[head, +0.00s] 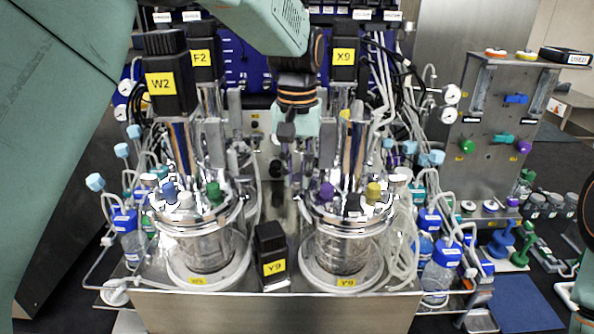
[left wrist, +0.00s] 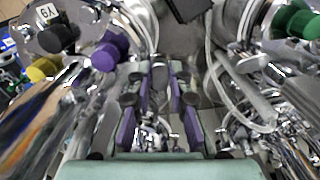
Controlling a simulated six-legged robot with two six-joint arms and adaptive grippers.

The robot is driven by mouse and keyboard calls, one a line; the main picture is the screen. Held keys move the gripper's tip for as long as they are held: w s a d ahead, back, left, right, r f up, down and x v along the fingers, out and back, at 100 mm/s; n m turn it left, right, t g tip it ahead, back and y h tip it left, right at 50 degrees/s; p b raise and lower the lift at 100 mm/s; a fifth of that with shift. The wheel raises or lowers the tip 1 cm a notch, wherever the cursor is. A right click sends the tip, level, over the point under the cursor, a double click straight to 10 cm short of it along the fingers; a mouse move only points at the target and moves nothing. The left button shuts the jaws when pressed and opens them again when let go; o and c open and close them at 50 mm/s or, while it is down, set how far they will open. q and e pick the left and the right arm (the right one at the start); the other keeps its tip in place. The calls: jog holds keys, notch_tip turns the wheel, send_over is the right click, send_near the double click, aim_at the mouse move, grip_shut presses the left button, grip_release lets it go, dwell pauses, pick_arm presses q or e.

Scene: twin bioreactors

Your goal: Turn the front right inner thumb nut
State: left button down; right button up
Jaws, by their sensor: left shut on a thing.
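The right vessel's front knobs are purple on its inner side (head: 326,191) and yellow on its outer side (head: 373,190). The purple knob (left wrist: 107,52) and yellow knob (left wrist: 42,68) also show at upper left in the left wrist view. My left gripper (head: 290,165) points down between the two vessels, behind and left of the purple knob and apart from it. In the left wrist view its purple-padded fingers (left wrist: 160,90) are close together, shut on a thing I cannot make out. My right gripper is out of view.
The left vessel (head: 205,255) has blue and green front knobs; the green one (left wrist: 295,22) shows at upper right in the left wrist view. A black box labelled Y9 (head: 272,250) stands between the vessels. Motors, probes and hoses crowd both lids. Bottles (head: 440,275) stand at right.

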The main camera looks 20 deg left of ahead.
aim_at(297, 180)
pick_arm(q)
jog(key=shift+s+f, duration=0.2)
jog(key=shift+f, duration=0.05)
jog(key=c, duration=1.2)
grip_release()
jog(key=shift+w+r, duration=0.1)
jog(key=shift+r, duration=0.05)
jog(key=shift+r, duration=0.15)
jog(key=shift+w+r, duration=0.1)
jog(key=shift+r, duration=0.25)
notch_tip(297, 180, up, 11)
jog(key=shift+s, duration=0.2)
